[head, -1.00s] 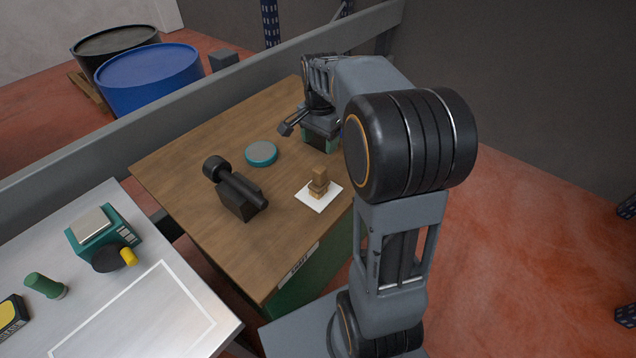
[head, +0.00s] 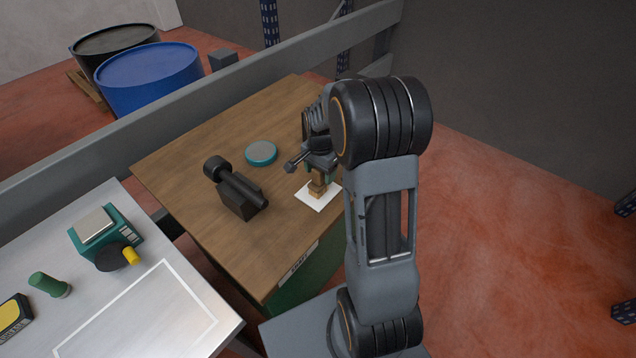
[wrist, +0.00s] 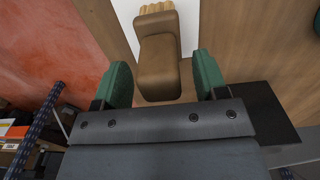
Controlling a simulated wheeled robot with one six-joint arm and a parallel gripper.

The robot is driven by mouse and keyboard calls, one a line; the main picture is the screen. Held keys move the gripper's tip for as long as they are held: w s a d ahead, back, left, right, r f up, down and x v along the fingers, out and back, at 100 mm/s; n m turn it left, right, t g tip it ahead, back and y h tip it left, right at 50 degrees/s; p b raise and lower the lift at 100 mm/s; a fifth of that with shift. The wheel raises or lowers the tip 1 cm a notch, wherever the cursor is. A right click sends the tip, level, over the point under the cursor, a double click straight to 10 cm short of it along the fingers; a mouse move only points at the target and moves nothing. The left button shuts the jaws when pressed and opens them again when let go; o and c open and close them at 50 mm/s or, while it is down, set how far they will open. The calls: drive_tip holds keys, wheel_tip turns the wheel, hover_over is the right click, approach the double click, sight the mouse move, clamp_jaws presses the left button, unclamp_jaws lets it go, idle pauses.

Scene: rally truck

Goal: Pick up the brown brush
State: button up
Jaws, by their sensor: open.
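The brown brush (head: 317,187) stands on a white square pad (head: 312,200) near the right edge of the wooden table. In the wrist view the brush (wrist: 159,66) lies between and just beyond the two green fingertips. My gripper (wrist: 160,82) is open, with a gap on both sides of the brush handle. In the head view my gripper (head: 318,168) is right above the brush and hides its upper part. The white pad also shows in the wrist view (wrist: 188,22) under the brush.
A black tool (head: 238,192) lies on the wooden table (head: 190,150) left of the brush. A round teal tin (head: 261,153) sits farther back. A metal-topped table (head: 150,320) at the left holds a teal scale (head: 98,230) and a green cylinder (head: 48,284).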

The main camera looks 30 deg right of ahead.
drive_tip(key=shift+f, duration=0.7)
drive_tip(key=c, duration=1)
drive_tip(key=shift+r, duration=0.15)
drive_tip(key=shift+r, duration=0.5)
drive_tip(key=s+d+r, duration=0.2)
drive_tip(key=s+r, duration=0.2)
drive_tip(key=s+d+r+b, duration=0.1)
drive_tip(key=s+d+r, duration=0.1)
drive_tip(key=s+r, duration=0.2)
drive_tip(key=s+d+r+b, duration=0.1)
drive_tip(key=s+d+r, duration=0.1)
drive_tip(key=s+r, duration=0.1)
drive_tip(key=shift+s+d+r, duration=0.35)
drive_tip(key=shift+s+r, duration=0.05)
drive_tip(key=shift+s, duration=0.3)
